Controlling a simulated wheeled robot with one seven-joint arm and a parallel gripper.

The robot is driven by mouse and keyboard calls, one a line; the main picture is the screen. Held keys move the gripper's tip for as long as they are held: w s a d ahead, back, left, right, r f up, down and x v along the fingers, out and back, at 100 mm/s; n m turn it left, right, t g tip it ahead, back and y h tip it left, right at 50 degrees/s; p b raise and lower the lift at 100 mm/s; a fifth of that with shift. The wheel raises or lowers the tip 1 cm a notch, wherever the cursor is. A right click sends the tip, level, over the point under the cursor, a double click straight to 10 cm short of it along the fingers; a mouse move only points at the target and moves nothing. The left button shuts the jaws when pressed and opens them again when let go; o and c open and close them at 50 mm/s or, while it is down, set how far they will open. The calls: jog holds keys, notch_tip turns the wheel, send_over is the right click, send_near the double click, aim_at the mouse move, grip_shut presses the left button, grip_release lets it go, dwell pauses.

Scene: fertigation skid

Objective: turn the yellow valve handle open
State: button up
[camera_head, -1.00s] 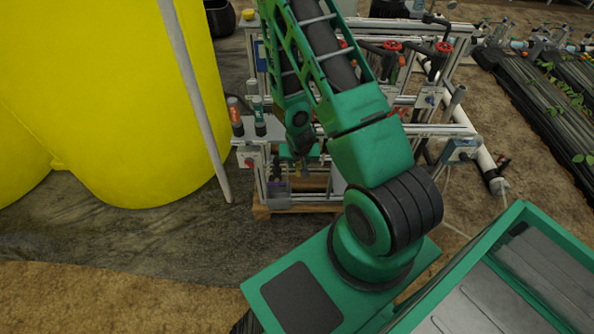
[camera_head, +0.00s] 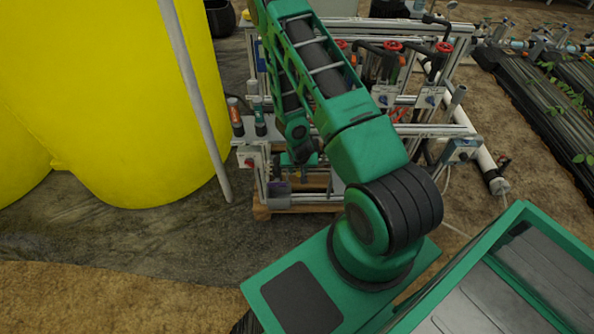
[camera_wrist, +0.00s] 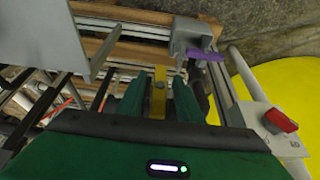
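The yellow valve handle (camera_wrist: 159,88) shows in the wrist view as a narrow upright bar with a round bolt-like spot on it. My gripper (camera_wrist: 160,88) is open, with one green finger on each side of the handle. A dark gap shows between the handle and each finger, so I see no grip on it. The handle's lower part is hidden behind the gripper body. In the head view my gripper (camera_head: 298,158) is low at the front left of the skid, and the yellow handle cannot be made out there.
A purple handle (camera_wrist: 205,56) on a grey fitting is right of the fingers. A red switch (camera_wrist: 280,120) on a light box stands farther right. A metal plate (camera_wrist: 85,35) is at upper left. In the head view, a large yellow tank (camera_head: 120,110) and a leaning pole (camera_head: 195,95) stand left.

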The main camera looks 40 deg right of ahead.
grip_shut()
jog(key=shift+a, duration=0.15)
jog(key=g+h, duration=0.2)
jog(key=h, duration=0.1)
jog(key=shift+w+n, duration=0.1)
jog(key=shift+n, duration=0.3)
jog(key=n+g+h, duration=0.1)
jog(key=g+h, duration=0.1)
jog(key=h, duration=0.2)
jog(key=shift+g+h, duration=0.3)
jog(key=n+g+h, duration=0.1)
jog(key=h, duration=0.2)
jog(key=shift+g+h, duration=0.3)
jog(key=shift+n+g+h, duration=0.5)
jog(key=shift+n+h, duration=0.3)
jog(key=shift+h, duration=1.1)
